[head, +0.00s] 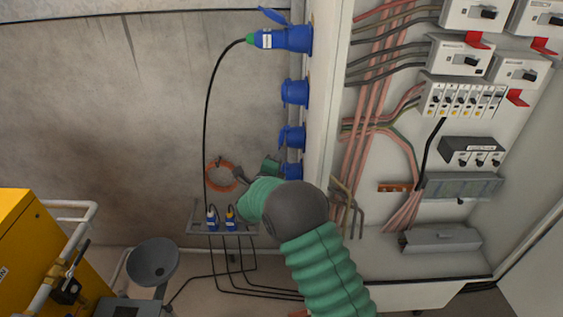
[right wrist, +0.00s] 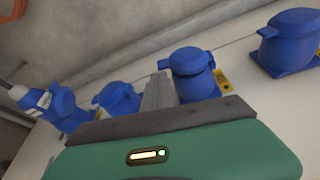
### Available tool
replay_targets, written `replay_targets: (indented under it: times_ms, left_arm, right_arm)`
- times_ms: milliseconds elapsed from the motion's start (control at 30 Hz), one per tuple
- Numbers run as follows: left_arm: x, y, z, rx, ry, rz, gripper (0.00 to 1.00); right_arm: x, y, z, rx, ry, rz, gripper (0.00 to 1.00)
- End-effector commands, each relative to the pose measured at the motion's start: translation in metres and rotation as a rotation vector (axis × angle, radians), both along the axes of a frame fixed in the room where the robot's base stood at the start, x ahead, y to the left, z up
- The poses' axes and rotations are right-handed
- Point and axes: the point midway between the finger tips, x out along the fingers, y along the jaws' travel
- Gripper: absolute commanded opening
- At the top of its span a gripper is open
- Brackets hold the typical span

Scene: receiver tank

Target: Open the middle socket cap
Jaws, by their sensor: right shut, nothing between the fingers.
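Blue sockets run down the cabinet's side in the head view. The top socket (head: 290,38) has a plug in it; below it are a second capped socket (head: 295,92), a middle one of the three unplugged (head: 292,136) and a lowest one (head: 291,171). The middle socket cap (right wrist: 190,62) looks closed in the right wrist view, between its neighbours (right wrist: 118,97) and (right wrist: 290,38). My right gripper (right wrist: 157,88) is shut and empty, its fingers just left of that socket; contact is unclear. In the head view the gripper (head: 270,166) is partly hidden behind my arm. My left gripper is out of view.
The open cabinet (head: 440,265) with wiring and switches stands on the right. A black cable (head: 208,110) hangs from the top plug. A small rack (head: 195,230) with plugs, a grey funnel (head: 153,260) and a yellow machine (head: 30,250) are lower left.

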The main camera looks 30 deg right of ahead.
Motion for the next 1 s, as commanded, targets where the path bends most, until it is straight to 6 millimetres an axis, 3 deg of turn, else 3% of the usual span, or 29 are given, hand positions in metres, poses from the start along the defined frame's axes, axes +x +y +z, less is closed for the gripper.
replay_targets:
  times_ms: [33,400,1000]
  left_arm:
    - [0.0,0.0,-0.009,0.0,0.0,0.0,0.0]
    - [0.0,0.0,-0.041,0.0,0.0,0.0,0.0]
    - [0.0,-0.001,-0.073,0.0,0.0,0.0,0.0]
  right_arm:
    - [0.002,-0.009,0.011,0.017,-0.05,-0.015,0.0]
    - [0.015,0.013,0.021,0.313,-0.231,-0.013,0.0]
    - [0.031,0.039,0.051,0.773,-0.508,-0.009,0.0]
